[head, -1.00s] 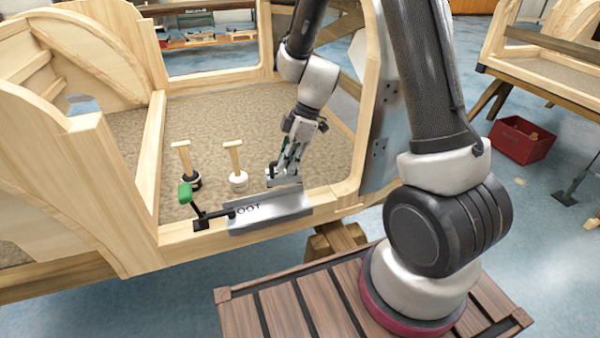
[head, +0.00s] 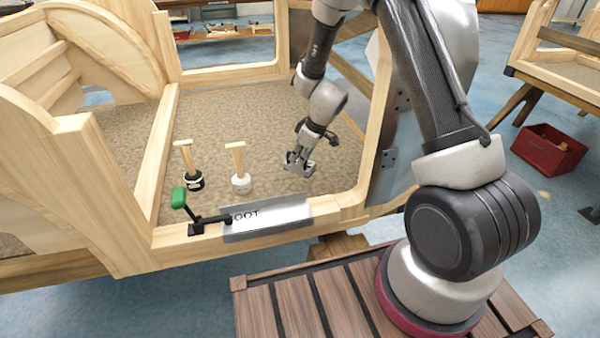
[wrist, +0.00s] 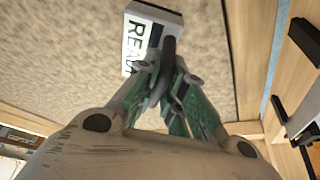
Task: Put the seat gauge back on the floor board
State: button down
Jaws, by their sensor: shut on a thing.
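The seat gauge is a small grey block with a white label reading "REA…" in the wrist view (wrist: 135,42); the rest of its lettering is hidden. It also shows small in the head view (head: 297,163). The floor board (head: 240,115) is the brown speckled surface inside the wooden frame. The gauge is over its front right part, behind the sill. I cannot tell whether it touches the board.
Two wooden-handled tools, one with a black base (head: 194,178) and one with a white base (head: 240,178), stand left of the gauge. A metal plate (head: 270,217) and green-handled clamp (head: 183,200) sit on the front sill. A frame post (head: 380,110) rises at right.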

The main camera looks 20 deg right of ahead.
aim_at(299, 172)
jog(key=shift+f, duration=2.6)
jog(key=shift+f, duration=0.1)
jog(key=c, duration=1.5)
grip_release()
jog(key=v, duration=1.2)
jog(key=shift+s+a, duration=0.1)
